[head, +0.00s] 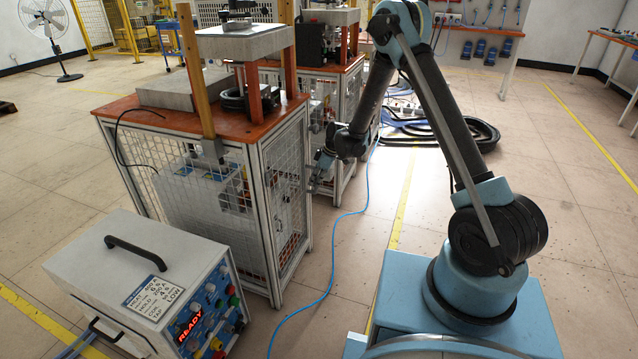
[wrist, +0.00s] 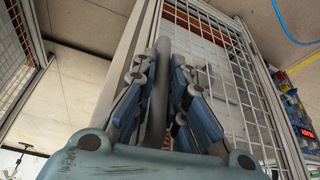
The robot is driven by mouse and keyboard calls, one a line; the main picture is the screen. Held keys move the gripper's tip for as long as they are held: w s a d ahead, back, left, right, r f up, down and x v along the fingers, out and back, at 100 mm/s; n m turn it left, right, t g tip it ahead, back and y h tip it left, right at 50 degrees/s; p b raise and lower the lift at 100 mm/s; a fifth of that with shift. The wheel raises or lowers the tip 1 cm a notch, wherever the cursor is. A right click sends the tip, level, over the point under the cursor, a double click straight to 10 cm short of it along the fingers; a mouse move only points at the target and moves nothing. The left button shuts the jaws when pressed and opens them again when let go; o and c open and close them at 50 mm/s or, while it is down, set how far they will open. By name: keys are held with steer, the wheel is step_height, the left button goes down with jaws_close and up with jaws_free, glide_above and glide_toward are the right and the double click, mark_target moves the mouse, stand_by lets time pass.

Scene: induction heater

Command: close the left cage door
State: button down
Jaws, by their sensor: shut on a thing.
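The near cage (head: 262,160) is a pale metal frame with white wire mesh under an orange top. Its mesh door (head: 284,195) is on the side facing right; the same kind of mesh panel (wrist: 222,75) fills the right of the wrist view. My gripper (head: 320,178) is at the far right edge of that side. In the wrist view my gripper (wrist: 162,75) is shut around a grey bar handle (wrist: 158,118) beside a pale frame post (wrist: 128,75). The door looks close to its frame; I cannot tell whether a gap remains.
A heater box (head: 150,280) with a red READY display stands at the front left. A second cage bench (head: 325,110) stands behind the near one. A blue cable (head: 345,215) and black hoses (head: 440,132) lie on the floor. The floor right of the cage is mostly clear.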

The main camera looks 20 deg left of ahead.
steer(key=shift+w+a, duration=0.1)
steer(key=shift+a, duration=0.15)
steer(key=c, duration=1.6)
jaws_free()
steer(key=shift+d+r, duration=0.1)
steer(key=v, duration=1.1)
steer(key=shift+r, duration=0.3)
steer(key=shift+d, duration=0.2)
